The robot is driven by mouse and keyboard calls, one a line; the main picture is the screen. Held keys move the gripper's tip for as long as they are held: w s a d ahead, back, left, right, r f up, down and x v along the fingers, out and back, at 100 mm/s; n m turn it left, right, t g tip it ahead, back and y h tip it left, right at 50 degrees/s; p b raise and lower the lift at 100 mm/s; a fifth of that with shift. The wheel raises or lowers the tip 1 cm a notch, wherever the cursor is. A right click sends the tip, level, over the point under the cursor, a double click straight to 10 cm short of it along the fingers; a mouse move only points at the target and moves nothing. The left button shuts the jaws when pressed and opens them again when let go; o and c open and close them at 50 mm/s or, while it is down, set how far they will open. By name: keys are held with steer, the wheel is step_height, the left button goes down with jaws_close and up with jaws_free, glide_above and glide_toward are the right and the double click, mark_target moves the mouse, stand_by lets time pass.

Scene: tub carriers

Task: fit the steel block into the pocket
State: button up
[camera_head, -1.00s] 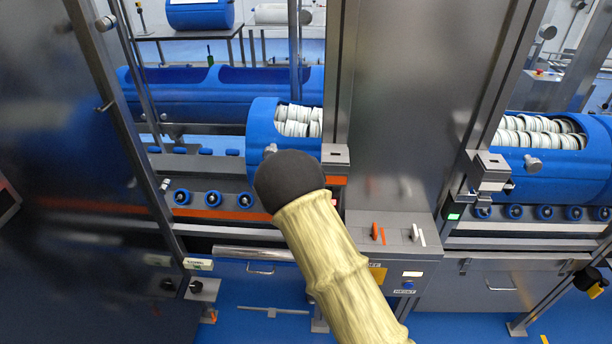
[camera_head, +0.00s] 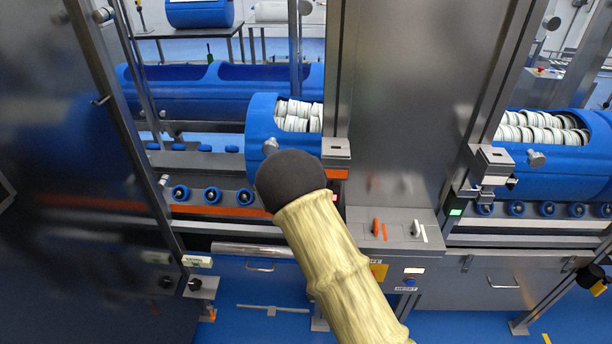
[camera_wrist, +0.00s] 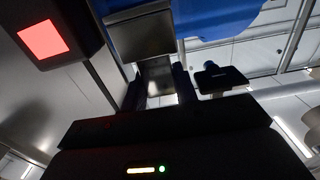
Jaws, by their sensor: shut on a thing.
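In the wrist view, my gripper (camera_wrist: 158,95) shows as a dark body with two dark fingers. The fingers are shut on a shiny steel block (camera_wrist: 157,76). A larger grey metal piece (camera_wrist: 143,36) lies just beyond the block; whether they touch I cannot tell. The pocket is not clearly visible. In the head view, my sleeved arm with its dark rounded end hides the gripper and the held block. A steel bracket (camera_head: 336,149) on the left post stands just right of that dark end.
A red lamp (camera_wrist: 42,38) glows at upper left in the wrist view. In the head view, a blue tub (camera_head: 262,125) with white rolls stands behind my arm. At right are another blue tub (camera_head: 565,165), a steel bracket (camera_head: 493,158) and a green lamp (camera_head: 455,212). A switch panel (camera_head: 395,230) lies between.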

steer(key=shift+f+b, duration=0.8)
steer(key=shift+f, duration=0.1)
steer(key=o, duration=0.9)
steer(key=shift+o, duration=0.2)
steer(key=shift+s, duration=0.15)
steer(key=s+b, duration=0.4)
steer(key=s, duration=1.3)
steer(key=shift+a+b, duration=0.3)
steer(key=shift+a, duration=0.05)
steer(key=shift+d, duration=0.1)
